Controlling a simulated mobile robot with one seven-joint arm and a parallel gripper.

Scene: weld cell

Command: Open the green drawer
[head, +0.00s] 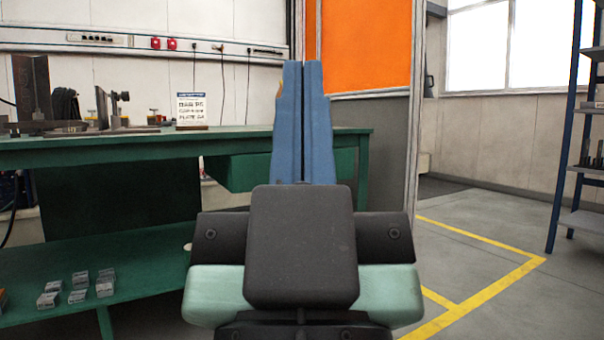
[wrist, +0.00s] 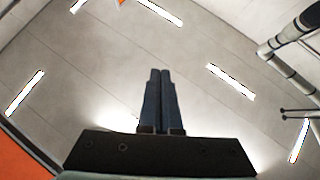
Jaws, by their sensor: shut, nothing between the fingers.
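The green drawer (head: 232,172) hangs under the right end of the green workbench (head: 100,148) in the head view. It appears closed; its right part is hidden behind my gripper, and no handle can be made out. My gripper (head: 303,64) points upward in front of the bench's right end, its two blue fingers together and empty. In the wrist view my gripper (wrist: 160,72) is also shut, against the ceiling; the drawer is not in that view.
On the bench stand clamps (head: 118,108) and a small sign (head: 191,110). Metal blocks (head: 78,288) lie on the lower shelf. An orange panel (head: 366,45) stands behind. A blue rack (head: 567,150) is at far right. The floor (head: 500,300) between is clear.

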